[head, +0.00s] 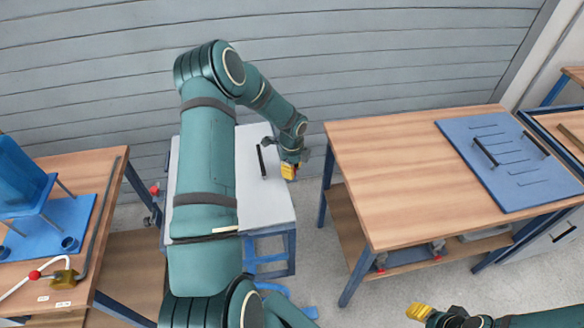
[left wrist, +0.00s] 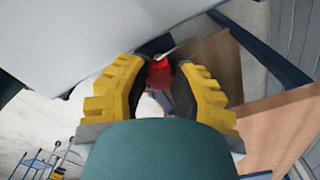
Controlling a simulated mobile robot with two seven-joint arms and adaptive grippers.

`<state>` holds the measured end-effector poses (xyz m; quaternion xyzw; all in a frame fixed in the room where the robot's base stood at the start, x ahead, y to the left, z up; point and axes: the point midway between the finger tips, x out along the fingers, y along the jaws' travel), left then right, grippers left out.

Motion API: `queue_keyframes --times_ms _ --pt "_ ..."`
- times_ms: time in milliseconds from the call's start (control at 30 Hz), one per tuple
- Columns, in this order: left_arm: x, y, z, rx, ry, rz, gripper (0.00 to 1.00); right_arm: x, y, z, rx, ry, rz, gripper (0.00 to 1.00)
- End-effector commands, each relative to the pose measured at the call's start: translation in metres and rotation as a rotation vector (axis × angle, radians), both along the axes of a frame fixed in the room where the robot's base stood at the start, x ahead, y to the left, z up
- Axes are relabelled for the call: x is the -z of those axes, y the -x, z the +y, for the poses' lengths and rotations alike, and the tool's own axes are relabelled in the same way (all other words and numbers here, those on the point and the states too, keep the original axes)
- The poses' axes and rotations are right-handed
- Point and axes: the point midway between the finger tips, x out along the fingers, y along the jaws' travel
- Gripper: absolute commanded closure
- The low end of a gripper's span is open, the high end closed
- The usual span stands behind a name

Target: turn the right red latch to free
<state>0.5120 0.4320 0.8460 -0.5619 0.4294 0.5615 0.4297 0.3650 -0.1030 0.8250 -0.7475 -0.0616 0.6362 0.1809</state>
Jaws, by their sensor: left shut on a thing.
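The right red latch (left wrist: 160,74) shows in the left wrist view, between the yellow fingertips at the edge of the pale lid. My left gripper (left wrist: 160,65) is shut on it. In the head view, my left gripper (head: 289,172) is at the right edge of the pale-topped unit (head: 262,205) and hides this latch. The other red latch (head: 155,189) shows at that unit's left side. My right gripper (head: 418,312) is at the bottom edge of the head view, away from the unit; its opening cannot be made out.
A wooden bench (head: 390,170) with a blue panel (head: 510,185) stands close on the right. A grey slatted wall (head: 100,60) is behind the unit.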

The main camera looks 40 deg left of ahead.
Motion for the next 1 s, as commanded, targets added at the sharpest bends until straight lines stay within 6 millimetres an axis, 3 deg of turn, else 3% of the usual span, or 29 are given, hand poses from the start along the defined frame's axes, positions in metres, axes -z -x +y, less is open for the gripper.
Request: queue_keyframes --times_ms 300,900,933,1000 --pt "-0.0003 0.0001 0.0004 0.137 0.000 0.000 1.00 -0.0038 -0.0012 -0.0002 0.002 0.000 -0.002 0.53" --pt "0.0000 0.0001 0.0003 0.170 -0.001 0.000 1.00 -0.0044 -0.0011 -0.0003 0.002 0.000 -0.002 0.53" --pt "0.0000 0.0001 0.0003 0.170 -0.001 0.000 0.62 -0.0044 -0.0011 -0.0003 0.002 0.000 -0.002 0.53" --pt "0.0000 0.0001 0.0003 0.170 0.000 0.000 0.41 -0.0044 -0.0011 -0.0003 0.002 0.000 -0.002 0.53"
